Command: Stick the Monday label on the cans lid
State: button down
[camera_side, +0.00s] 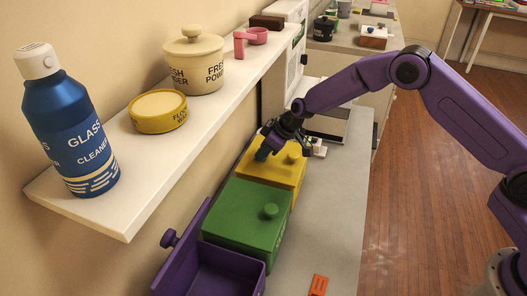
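My gripper (267,149) is dark and points down over the back left of the yellow box (272,172), which has a yellow knob on its closed lid. A small teal piece (262,154) shows at the fingertips and appears held between them; any writing on it is too small to read. Whether it touches the yellow lid is unclear. An orange label-like piece (318,285) with unreadable marks lies on the counter at the front. A green box (243,219) with a closed, knobbed lid stands in front of the yellow one. No day or "cans" wording is readable.
A purple box (228,270) stands open at the front, its lid (183,246) tilted up against the wall side. A white shelf (190,135) overhangs on the left, carrying a blue bottle (72,130), tins and a pink cup. The grey counter (325,215) is mostly clear on the right.

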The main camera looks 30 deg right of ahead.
jog(key=shift+s+f, duration=0.1)
jog(key=shift+f, duration=0.05)
jog(key=c, duration=1.3)
grip_release()
jog(key=shift+s+d+r, duration=0.1)
jog(key=shift+d+r, duration=0.15)
jog(key=shift+r, duration=0.4)
jog(key=v, duration=1.6)
jog(key=shift+s, duration=0.1)
